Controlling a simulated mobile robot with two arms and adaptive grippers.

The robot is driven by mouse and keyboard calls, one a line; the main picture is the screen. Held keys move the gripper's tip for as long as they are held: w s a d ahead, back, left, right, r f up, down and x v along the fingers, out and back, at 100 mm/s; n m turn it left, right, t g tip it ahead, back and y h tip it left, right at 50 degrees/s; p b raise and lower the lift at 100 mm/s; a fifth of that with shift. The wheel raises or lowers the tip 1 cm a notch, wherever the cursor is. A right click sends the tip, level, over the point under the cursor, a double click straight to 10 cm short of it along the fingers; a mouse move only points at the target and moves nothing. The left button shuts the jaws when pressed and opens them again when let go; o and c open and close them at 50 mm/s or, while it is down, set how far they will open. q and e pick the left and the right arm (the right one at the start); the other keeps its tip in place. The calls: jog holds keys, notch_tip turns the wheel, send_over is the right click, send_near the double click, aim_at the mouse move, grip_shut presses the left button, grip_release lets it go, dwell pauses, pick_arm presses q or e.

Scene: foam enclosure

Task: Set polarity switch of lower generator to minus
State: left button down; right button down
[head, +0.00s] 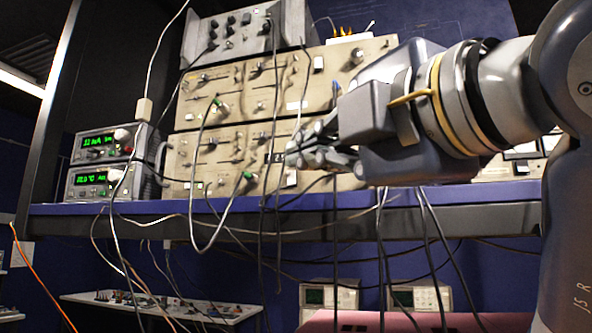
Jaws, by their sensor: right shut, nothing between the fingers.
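The lower generator (180,160) is the beige panel standing on the blue shelf. It has several knobs, sliders, small switches and cable sockets. The upper generator (245,80) is a similar beige panel stacked on it. My right gripper (292,154) comes in from the right, shut and empty, with its fingertips in front of the right half of the lower generator. Whether they touch the panel I cannot tell. The gripper and arm hide the panel's right part. The polarity switch and its setting are too small to tell. My left gripper is not in view.
Two small meters (98,182) with green displays stand left of the generators. A grey unit (240,33) sits on top. Several cables hang in front of the panels and over the blue shelf edge (75,210). A white table (150,308) stands below.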

aim_at(288, 170)
jog(key=shift+w+d+p+x, duration=0.2)
jog(key=shift+d+p+x, duration=0.25)
jog(key=shift+p+x, duration=1.1)
jog(key=shift+w+d+p+x, duration=0.25)
jog(key=shift+d+p+x, duration=0.2)
jog(key=shift+x, duration=2.15)
jog(key=shift+w+d+p+x, duration=0.2)
jog(key=shift+d+p+x, duration=0.2)
jog(key=shift+p+x, duration=1.2)
jog(key=shift+w+a+r+b, duration=0.1)
jog(key=shift+w+a+b, duration=0.25)
jog(key=shift+b, duration=0.2)
jog(key=shift+d, duration=0.1)
